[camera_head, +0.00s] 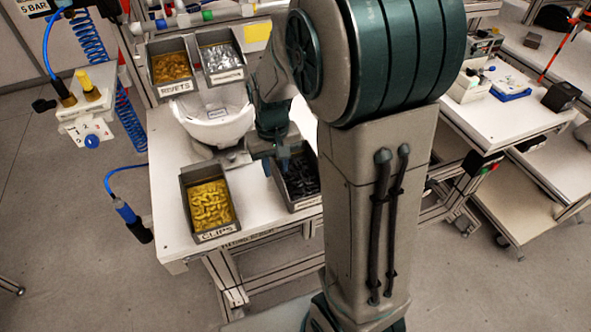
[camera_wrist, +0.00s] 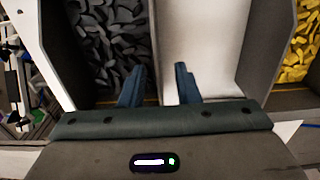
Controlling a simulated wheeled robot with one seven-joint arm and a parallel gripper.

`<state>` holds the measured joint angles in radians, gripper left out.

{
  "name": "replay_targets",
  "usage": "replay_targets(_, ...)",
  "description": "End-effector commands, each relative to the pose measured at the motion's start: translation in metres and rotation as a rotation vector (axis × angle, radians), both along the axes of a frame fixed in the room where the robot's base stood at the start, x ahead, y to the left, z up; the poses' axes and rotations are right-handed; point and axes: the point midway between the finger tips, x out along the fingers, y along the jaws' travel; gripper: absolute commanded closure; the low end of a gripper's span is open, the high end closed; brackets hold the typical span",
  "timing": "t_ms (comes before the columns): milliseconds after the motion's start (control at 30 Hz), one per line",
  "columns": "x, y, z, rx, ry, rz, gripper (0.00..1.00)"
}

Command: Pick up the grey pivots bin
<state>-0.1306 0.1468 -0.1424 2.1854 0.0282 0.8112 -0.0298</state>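The grey pivots bin (camera_head: 307,203) stands at the right front of the white worktable, filled with dark pieces and partly hidden by my arm. In the wrist view, the bin (camera_wrist: 62,50) is at the left, and its right side wall runs up between my fingers. My gripper (camera_wrist: 159,84) is open, with its left finger over the bin's interior and its right finger over the bare tabletop. In the head view, my gripper (camera_head: 283,164) is at the bin's left edge. I cannot tell whether the fingers touch the wall.
The clips bin (camera_head: 217,234) with yellow pieces stands left, with bare white tabletop (camera_head: 173,215) beside it. A white helmet shell (camera_head: 222,130) sits behind. The rivets bin (camera_head: 175,90) and another bin (camera_head: 228,77) with silvery pieces are at the back.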

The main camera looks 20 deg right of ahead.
Motion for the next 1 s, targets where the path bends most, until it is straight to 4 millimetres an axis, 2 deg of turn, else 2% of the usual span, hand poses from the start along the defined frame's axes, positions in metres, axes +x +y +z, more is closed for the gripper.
replay_targets(100,-0.001,-0.002,-0.016,0.0,0.004,0.0,0.71)
replay_targets(200,-0.001,-0.002,-0.024,0.0,0.003,-0.001,0.71)
replay_targets(467,-0.001,-0.002,-0.027,0.001,-0.001,-0.001,0.71)
replay_targets(567,-0.001,-0.002,-0.027,0.0,0.0,-0.001,0.99)
replay_targets(1000,0.0,-0.001,-0.025,0.0,-0.002,0.0,1.0)
